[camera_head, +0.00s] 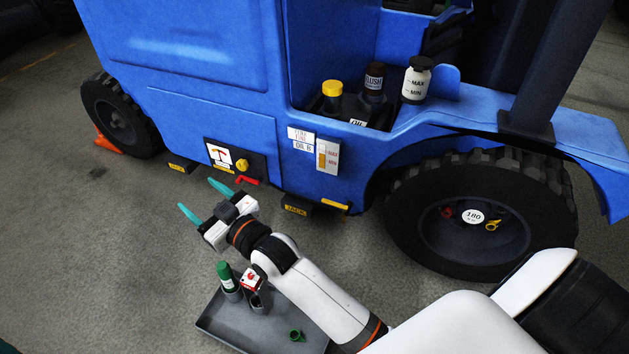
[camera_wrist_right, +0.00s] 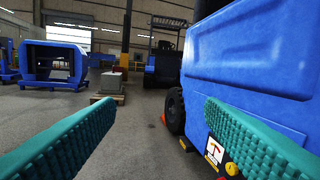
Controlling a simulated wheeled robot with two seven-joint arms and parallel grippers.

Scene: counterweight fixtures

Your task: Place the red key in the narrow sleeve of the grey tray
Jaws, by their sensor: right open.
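The red key (camera_head: 247,180) sits at a black panel low on the side of the blue truck, below a yellow knob (camera_head: 242,165). My right gripper (camera_head: 204,201) is open and empty, with teal fingers spread, to the lower left of the key and apart from it. In the right wrist view nothing is between its fingers. The grey tray (camera_head: 226,333) lies on the floor below my right forearm, which hides part of it. One tray sleeve (camera_head: 259,300) stands under a white tag with a red mark. My left gripper is not in view.
A green-capped bottle (camera_head: 228,278) stands in the tray, and a small green piece (camera_head: 297,335) lies there. The blue truck (camera_head: 210,60) blocks the space beyond, with black wheels. Several bottles stand in its recess. The floor left of the tray is clear.

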